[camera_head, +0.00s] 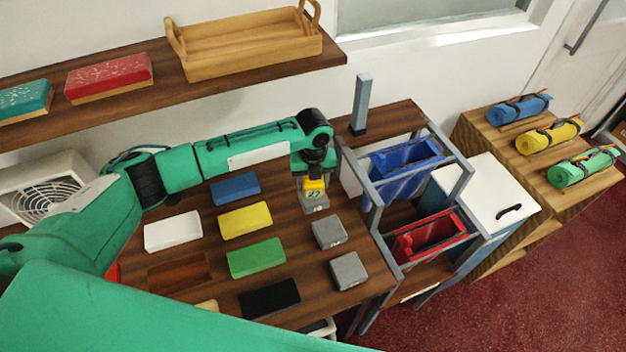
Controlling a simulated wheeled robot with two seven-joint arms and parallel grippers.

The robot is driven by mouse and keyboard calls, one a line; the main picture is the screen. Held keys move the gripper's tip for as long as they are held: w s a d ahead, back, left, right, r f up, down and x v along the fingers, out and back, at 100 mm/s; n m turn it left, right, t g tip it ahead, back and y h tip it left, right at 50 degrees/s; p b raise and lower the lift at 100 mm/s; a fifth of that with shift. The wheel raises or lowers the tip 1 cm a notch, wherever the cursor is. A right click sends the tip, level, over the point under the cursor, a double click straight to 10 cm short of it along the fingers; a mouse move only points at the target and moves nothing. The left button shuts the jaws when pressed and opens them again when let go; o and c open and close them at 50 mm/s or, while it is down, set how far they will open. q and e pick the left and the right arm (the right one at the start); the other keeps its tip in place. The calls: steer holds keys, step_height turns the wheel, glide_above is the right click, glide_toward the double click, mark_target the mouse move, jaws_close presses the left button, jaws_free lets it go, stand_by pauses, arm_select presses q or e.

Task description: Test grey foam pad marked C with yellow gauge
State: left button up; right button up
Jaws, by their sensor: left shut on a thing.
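My left gripper (315,174) points down, shut on the yellow gauge (315,188), which has a small dark marking or reading on its face. The gauge is over the farthest grey foam pad (314,205) and hides part of it. I cannot tell whether it touches the pad. Two more grey foam pads, a middle one (329,232) and a nearest one (347,271), lie in the same row toward the front. The letters on the pads are too small to read surely. My right gripper is not in view.
Blue (235,188), yellow (245,220), green (256,257), white (173,231), brown and black blocks lie left of the pads. A grey rack (372,222) with blue and red bins stands right of the counter. A grey post (361,105) stands behind.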

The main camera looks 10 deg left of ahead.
arm_select(q)
steer(key=shift+f, duration=0.45)
stand_by(0.6)
steer(key=shift+f, duration=0.15)
stand_by(1.1)
step_height(320, 180, up, 7)
steer(key=p, duration=0.6)
stand_by(0.4)
stand_by(1.1)
